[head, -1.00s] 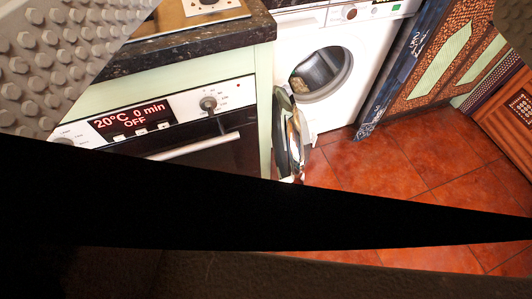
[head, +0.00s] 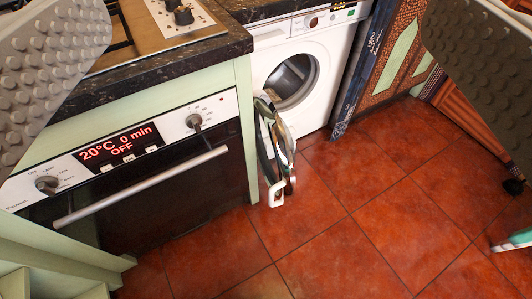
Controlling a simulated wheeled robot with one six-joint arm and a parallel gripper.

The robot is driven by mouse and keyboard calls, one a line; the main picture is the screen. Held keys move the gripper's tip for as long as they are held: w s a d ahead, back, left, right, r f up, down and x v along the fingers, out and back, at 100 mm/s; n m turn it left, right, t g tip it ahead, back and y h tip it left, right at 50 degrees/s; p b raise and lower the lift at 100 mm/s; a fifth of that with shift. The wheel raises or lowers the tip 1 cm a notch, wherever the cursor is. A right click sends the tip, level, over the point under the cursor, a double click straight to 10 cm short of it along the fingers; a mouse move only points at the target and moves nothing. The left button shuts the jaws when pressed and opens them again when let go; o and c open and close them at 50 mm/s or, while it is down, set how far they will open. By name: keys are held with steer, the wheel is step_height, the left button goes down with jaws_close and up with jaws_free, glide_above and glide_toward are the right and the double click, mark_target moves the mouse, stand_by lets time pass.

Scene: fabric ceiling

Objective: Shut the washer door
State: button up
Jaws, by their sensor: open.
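The washer door (head: 277,150) is swung wide open to the left and juts out into the room, seen nearly edge-on beside the green cabinet end panel. My gripper (head: 265,65) shows as two grey, studded fingers at the upper left and upper right edges. The fingers are wide apart with nothing between them in the grasp. The door lies farther off, between and beyond them in the picture.
An oven (head: 150,170) with a long handle bar (head: 140,187) sits left of the door, under a dark countertop (head: 160,62) with a hob. A patterned panel (head: 400,55) stands right of the washer. The red tiled floor (head: 370,220) is largely clear.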

steer(key=c, duration=0.4)
steer(key=w+f+g, duration=0.1)
steer(key=w+f, duration=0.1)
steer(key=w, duration=0.1)
steer(key=w+a+f+m+g, duration=0.1)
steer(key=w+f, duration=0.1)
steer(key=w+f+m+g, duration=0.1)
steer(key=w+f, duration=0.1)
steer(key=w, duration=0.1)
steer(key=shift+w+a+f, duration=0.15)
steer(key=shift+w+f, duration=0.15)
steer(key=shift+f, duration=0.1)
jaws_close()
steer(key=w+a+f+m+g+h, duration=0.15)
steer(key=w+f+m+g, duration=0.35)
steer(key=f, duration=0.8)
steer(key=w+a+f+m+g+h, duration=0.1)
steer(key=w+a+f+m+g, duration=0.15)
steer(key=w+f, duration=0.7)
steer(key=w+a+f+m+g+h, duration=0.1)
steer(key=w+f+m+g, duration=0.3)
steer(key=f, duration=1.1)
steer(key=w+d+f+g, duration=0.1)
steer(key=d+f, duration=0.6)
steer(key=f, duration=0.3)
steer(key=shift+w+d+f+h, duration=0.25)
steer(key=shift+w+d+h, duration=0.1)
